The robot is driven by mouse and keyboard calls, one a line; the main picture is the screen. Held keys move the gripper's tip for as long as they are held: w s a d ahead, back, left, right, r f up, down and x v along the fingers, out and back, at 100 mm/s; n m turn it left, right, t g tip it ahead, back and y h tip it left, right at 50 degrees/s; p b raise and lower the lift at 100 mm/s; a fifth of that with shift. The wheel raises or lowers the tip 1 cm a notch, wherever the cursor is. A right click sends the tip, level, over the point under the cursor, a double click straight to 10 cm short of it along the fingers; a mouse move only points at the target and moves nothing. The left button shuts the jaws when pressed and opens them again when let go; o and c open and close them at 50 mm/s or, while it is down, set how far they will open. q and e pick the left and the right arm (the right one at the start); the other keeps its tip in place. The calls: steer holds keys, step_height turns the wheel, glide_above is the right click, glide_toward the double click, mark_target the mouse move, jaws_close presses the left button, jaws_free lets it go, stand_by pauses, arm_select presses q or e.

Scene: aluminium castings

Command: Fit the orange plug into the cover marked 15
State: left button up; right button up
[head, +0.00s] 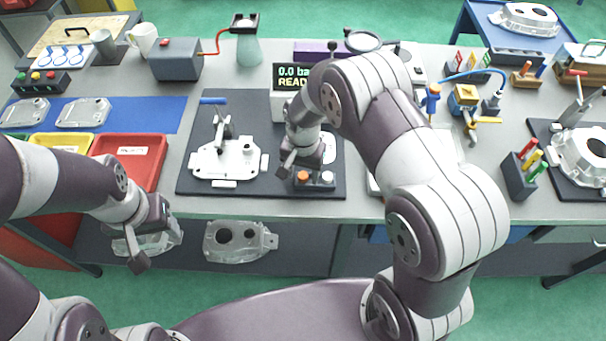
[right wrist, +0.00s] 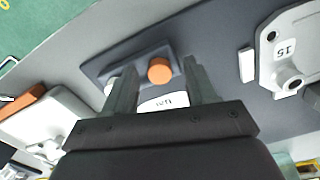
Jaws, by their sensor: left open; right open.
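The orange plug (head: 303,176) stands in a small dark holder (head: 314,187) at the front right of the dark mat, beside a grey-white plug (head: 327,177). In the right wrist view the orange plug (right wrist: 159,70) shows between my open fingers, with nothing gripped. The white cover marked 15 (right wrist: 305,45) shows upside down at the right there; in the head view this cover (head: 212,167) lies on the mat's left part. My right gripper (head: 300,163) is open just behind the plug holder. My left gripper (head: 148,237) is open and empty, in front of the table's edge.
A red bin (head: 130,160) and a yellow bin (head: 62,146) stand left of the mat (head: 255,105). A display box (head: 290,82) stands at the mat's back. A white part on the mat (head: 329,148) is partly hidden by my right gripper. Bare mat lies between holder and cover.

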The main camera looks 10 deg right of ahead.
steer(key=c, duration=0.6)
steer(key=shift+s+r, duration=0.1)
jaws_close()
